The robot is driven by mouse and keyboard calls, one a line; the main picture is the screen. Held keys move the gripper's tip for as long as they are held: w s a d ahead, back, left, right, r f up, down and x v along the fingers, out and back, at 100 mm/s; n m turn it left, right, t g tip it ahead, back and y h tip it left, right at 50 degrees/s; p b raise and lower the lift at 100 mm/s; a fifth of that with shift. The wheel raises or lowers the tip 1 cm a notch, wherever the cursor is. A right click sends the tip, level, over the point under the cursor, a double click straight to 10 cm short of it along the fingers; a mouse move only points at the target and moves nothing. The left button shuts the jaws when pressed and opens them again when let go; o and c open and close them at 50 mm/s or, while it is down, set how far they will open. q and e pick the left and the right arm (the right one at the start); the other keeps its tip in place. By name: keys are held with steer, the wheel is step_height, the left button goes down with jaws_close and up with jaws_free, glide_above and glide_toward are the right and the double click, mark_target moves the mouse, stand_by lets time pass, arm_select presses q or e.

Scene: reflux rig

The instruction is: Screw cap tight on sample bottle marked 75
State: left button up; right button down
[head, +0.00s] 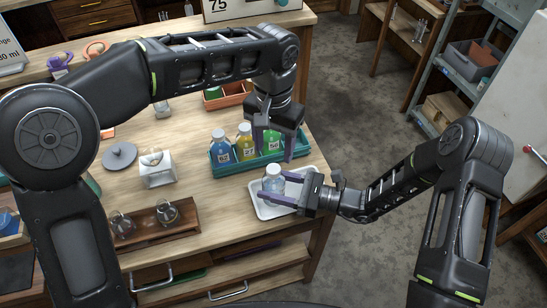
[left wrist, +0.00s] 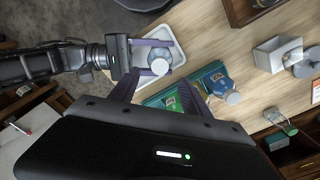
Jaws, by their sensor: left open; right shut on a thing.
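A clear bottle with a pale top (head: 272,184) stands upright at the white tray (head: 259,209). My right gripper (head: 279,188) is shut on its sides. I cannot read a number on it or tell how tight its top sits. My left gripper (head: 274,153) is open, pointing down above the teal rack, just behind the held bottle and apart from it. In the left wrist view, the held bottle (left wrist: 160,60) shows beyond and between my open left fingers (left wrist: 163,84), with the white tray (left wrist: 164,36) under it.
The teal rack (head: 228,170) holds blue (head: 220,150), yellow (head: 245,143) and green (head: 273,142) capped bottles. A white box (head: 157,172), a grey disc (head: 119,156) and a wooden stand with glassware (head: 158,232) occupy the left.

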arm_select(q)
step_height(320, 180, up, 5)
steer(key=shift+r, duration=0.1)
arm_select(e)
steer(key=shift+c, duration=2.4)
jaws_free()
steer(key=shift+d, duration=0.1)
steer(key=shift+s+d+f, duration=0.1)
steer(key=shift+s+d, duration=0.05)
steer(key=shift+d, duration=0.4)
steer(key=b+v, duration=0.2)
steer(key=v, duration=0.4)
steer(key=shift+d, duration=0.25)
arm_select(q)
step_height(320, 180, down, 2)
steer(key=shift+f, duration=0.15)
arm_select(e)
steer(key=shift+s, duration=0.1)
